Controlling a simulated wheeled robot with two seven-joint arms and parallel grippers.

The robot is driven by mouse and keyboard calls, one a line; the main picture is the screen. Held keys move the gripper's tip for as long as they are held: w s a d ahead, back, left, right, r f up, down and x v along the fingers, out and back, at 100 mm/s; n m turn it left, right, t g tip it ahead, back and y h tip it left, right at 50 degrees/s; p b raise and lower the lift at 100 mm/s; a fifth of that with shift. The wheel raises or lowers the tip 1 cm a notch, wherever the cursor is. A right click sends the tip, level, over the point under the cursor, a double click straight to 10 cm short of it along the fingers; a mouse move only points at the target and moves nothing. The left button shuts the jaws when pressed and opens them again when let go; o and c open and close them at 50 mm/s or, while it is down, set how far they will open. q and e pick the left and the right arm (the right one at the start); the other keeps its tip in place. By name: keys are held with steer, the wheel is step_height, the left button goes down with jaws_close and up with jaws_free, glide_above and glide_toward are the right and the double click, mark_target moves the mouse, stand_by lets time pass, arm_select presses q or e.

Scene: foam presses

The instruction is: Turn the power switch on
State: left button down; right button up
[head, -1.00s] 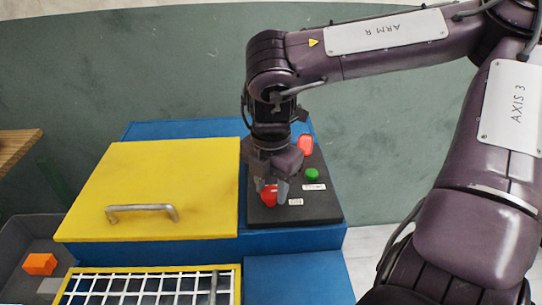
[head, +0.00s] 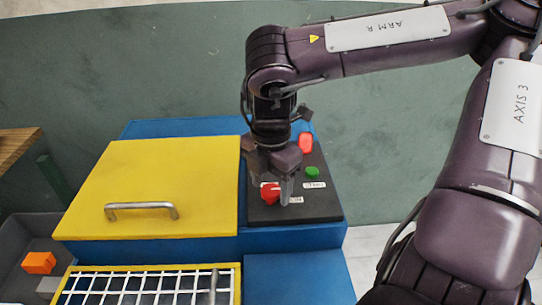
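The red power switch (head: 269,192) is a knob on the black control panel (head: 325,205) at the right of the blue press (head: 290,238). My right gripper (head: 276,191) points down over the panel, with its fingers around or just beside the knob. The fingers partly hide it, so I cannot tell whether they press on it. A pale mark shows on the knob. Small white labels (head: 296,200) lie to its right; their text is too small to read. My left gripper is out of view.
A green button (head: 312,172) and a red button (head: 305,142) sit behind the knob on the panel. A yellow lid with a metal handle (head: 141,208) lies left. A white grid (head: 140,287) is in front. A grey bin (head: 20,270) holds an orange block (head: 39,263).

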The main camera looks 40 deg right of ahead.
mark_target(271, 189)
step_height(271, 189, up, 8)
steer(key=shift+f, duration=0.1)
stand_by(0.5)
